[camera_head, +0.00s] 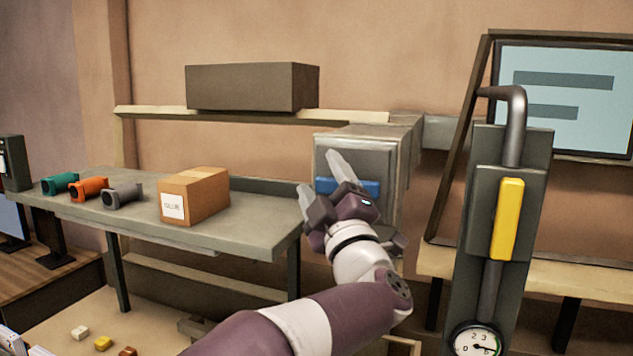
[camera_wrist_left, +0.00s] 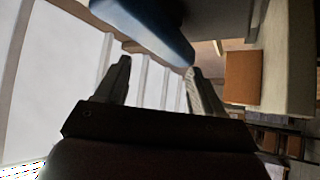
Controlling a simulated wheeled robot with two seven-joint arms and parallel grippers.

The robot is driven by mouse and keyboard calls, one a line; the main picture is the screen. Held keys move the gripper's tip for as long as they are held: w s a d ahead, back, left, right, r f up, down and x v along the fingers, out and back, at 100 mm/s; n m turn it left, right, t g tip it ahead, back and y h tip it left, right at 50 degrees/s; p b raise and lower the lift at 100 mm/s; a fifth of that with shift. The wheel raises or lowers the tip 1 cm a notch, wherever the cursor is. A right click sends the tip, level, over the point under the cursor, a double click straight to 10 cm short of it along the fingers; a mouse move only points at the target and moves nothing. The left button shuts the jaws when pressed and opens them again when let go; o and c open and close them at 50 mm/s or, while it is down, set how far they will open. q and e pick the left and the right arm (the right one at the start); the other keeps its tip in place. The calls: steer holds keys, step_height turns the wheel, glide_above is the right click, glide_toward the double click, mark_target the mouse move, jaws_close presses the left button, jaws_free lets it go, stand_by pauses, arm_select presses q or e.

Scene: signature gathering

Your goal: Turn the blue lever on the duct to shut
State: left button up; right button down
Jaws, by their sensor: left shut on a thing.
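The duct (camera_head: 408,160) is a grey box on the wall in the middle of the head view. The blue lever (camera_head: 366,187) lies roughly level across its front, partly hidden by my gripper. In the left wrist view the blue lever (camera_wrist_left: 150,30) crosses just ahead of the fingertips, its near end by the right finger. My left gripper (camera_head: 317,172) is at the lever, its fingers spaced apart and shut on it. The fingers also show in the left wrist view (camera_wrist_left: 159,67); the exact contact is hard to see. My right gripper is not in view.
A grey bench (camera_head: 255,235) stands to the left with an orange carton (camera_head: 208,203) and coloured pipe pieces. A dark box (camera_head: 250,87) sits on the shelf above. To the right stands a grey post with a yellow handle (camera_head: 508,220) and a gauge (camera_head: 475,342).

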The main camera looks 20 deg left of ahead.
arm_select(q)
steer(key=d+r+b+v, duration=0.1)
steer(key=b+v, duration=0.5)
steer(key=v, duration=0.6)
steer(key=w+d+r+b+v, duration=0.1)
steer(key=d+r+b+v, duration=0.1)
steer(key=b+v, duration=0.5)
steer(key=shift+v, duration=2.75)
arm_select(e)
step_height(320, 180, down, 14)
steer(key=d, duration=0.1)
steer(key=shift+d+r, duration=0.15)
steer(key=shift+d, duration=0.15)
